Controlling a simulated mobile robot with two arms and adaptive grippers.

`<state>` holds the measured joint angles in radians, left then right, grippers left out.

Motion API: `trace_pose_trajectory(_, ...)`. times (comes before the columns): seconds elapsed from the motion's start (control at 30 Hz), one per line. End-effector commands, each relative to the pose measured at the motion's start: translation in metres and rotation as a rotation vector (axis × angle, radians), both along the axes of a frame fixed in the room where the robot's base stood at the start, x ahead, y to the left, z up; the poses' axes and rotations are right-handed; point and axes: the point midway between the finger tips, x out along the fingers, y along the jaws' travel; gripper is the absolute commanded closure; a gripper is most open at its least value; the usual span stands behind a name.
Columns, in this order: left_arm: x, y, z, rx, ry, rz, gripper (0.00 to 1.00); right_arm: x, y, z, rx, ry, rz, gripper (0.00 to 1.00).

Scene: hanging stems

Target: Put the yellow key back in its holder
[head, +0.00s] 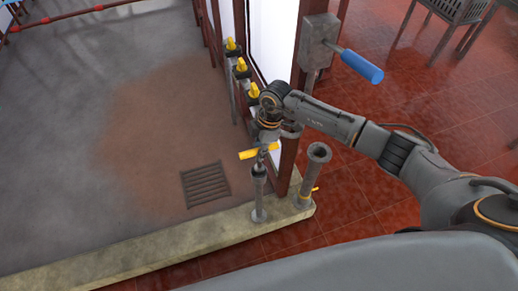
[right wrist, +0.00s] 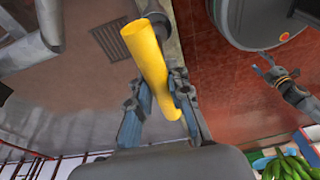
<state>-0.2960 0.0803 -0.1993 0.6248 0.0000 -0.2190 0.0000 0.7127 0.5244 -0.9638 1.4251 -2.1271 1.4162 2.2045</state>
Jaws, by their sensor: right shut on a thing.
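The yellow key's bar handle (head: 260,151) is under my right gripper (head: 268,135) in the head view. In the right wrist view the yellow handle (right wrist: 148,55) lies between the fingers of my right gripper (right wrist: 162,105), which is shut on it. A grey shaft runs down below the handle toward a slim grey post (head: 259,198) on the curb; I cannot tell where key and post meet. A wider open-topped grey tube (head: 317,160) stands to its right; I cannot tell which is the holder.
A red-brown frame post (head: 289,160) rises close behind the gripper. Several yellow-handled valves (head: 241,66) line the wall behind. A grey box with a blue lever (head: 362,66) is above my right arm. A stone curb (head: 150,250) edges the grey floor, which has a drain grate (head: 205,185).

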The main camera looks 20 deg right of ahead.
Motion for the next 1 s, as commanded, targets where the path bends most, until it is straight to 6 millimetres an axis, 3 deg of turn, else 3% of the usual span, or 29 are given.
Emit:
trace_pose_trajectory(0.2,-0.0096,0.0008,-0.0006,0.001,0.015,0.0,0.36,0.0003,0.0003,0.0007,0.001,-0.001,0.0,1.0)
trace_pose_trajectory(1.0,-0.0058,0.0003,0.0049,0.001,0.01,-0.001,0.36,0.0002,0.0019,0.0014,0.001,-0.001,0.0,1.0)
